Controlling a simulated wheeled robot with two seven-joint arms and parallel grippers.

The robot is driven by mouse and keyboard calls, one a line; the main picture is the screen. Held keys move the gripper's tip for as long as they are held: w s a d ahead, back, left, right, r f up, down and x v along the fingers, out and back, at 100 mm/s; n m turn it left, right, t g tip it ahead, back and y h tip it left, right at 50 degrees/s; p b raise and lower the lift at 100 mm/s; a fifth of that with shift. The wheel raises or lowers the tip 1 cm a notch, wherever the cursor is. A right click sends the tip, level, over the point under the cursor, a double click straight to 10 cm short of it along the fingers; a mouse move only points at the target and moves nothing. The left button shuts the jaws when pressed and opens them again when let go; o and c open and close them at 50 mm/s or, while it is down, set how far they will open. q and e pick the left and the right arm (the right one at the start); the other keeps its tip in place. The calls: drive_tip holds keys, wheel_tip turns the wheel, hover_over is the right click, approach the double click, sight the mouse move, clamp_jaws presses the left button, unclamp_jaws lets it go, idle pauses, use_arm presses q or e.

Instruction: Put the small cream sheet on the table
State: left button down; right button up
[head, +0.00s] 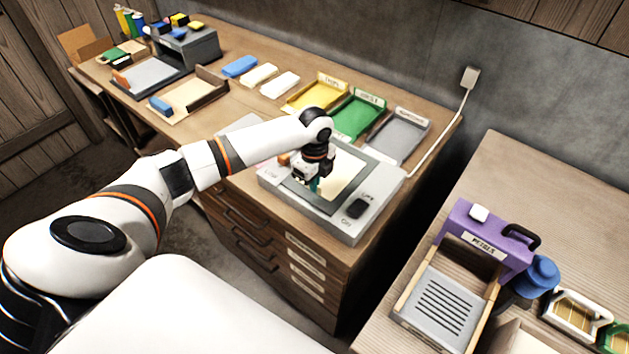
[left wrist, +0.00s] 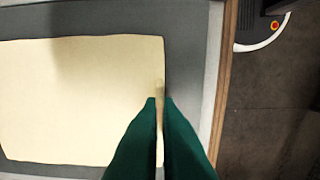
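The small cream sheet (head: 347,172) is over the dark grey bed of a pale grey device (head: 352,229) with an On/Off switch. It fills much of the left wrist view (left wrist: 75,100). I cannot tell whether it touches the bed. My left gripper (head: 315,186) points down at the sheet's near side. Its green fingers (left wrist: 160,100) are close together at the sheet's edge, with a small cream tab between their tips. They look shut on this tab. My right gripper is not in view. The table is the wooden bench top (head: 231,102).
Yellow (head: 309,95), green (head: 357,116) and grey (head: 398,137) trays stand behind the device. Blue (head: 240,66) and cream blocks lie left of them. A white cord (head: 452,120) runs to the wall. A purple case (head: 482,232) stands on the right-hand bench.

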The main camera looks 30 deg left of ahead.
use_arm(q)
drive_tip(key=c, duration=1.6)
unclamp_jaws()
drive_tip(key=shift+c, duration=0.2)
wheel_tip(320, 180, up, 12)
drive_tip(key=b, duration=0.1)
drive_tip(key=shift+r, duration=0.15)
